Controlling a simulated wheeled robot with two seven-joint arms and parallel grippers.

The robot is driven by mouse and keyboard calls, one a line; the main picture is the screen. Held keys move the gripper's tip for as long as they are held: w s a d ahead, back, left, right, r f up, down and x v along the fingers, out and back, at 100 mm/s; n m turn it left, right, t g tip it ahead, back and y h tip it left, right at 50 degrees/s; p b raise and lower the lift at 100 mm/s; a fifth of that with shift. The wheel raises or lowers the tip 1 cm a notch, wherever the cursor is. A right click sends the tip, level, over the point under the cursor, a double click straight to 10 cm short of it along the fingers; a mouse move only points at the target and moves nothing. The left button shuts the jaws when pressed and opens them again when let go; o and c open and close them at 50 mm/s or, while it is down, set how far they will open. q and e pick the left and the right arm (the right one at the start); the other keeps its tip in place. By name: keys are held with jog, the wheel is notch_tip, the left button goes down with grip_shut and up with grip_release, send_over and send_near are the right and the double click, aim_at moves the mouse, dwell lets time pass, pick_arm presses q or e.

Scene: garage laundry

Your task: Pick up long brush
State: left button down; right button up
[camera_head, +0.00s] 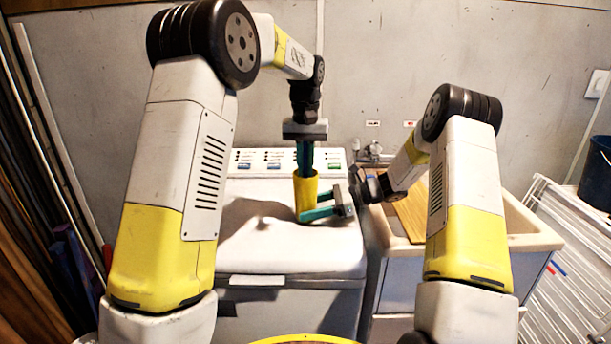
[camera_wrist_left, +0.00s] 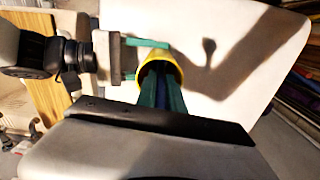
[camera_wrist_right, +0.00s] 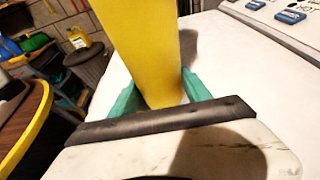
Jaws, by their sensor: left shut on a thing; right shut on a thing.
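A tall yellow cup (camera_head: 306,192) is upright at the washing machine's white lid (camera_head: 270,235); I cannot tell whether its base touches it. My right gripper (camera_head: 320,211) is shut around the cup's lower part from the right. The right wrist view shows the yellow wall (camera_wrist_right: 146,50) between its teal fingers (camera_wrist_right: 158,95). My left gripper (camera_head: 305,160) points straight down, its fingers at the cup's mouth. In the left wrist view, it is shut on a dark blue thing (camera_wrist_left: 160,86), apparently the long brush, inside the yellow rim (camera_wrist_left: 165,58). The rest of the brush is hidden.
The control panel (camera_head: 268,160) stands behind the lid. A sink (camera_head: 530,228) with a wooden board (camera_head: 411,214) is to the right, and a white drying rack (camera_head: 565,270) stands beyond. The left of the lid is clear.

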pick_arm(q)
notch_tip(320, 180, up, 17)
jog(key=shift+f, duration=0.2)
pick_arm(e)
jog(key=o, duration=1.1)
jog(key=shift+c, duration=0.2)
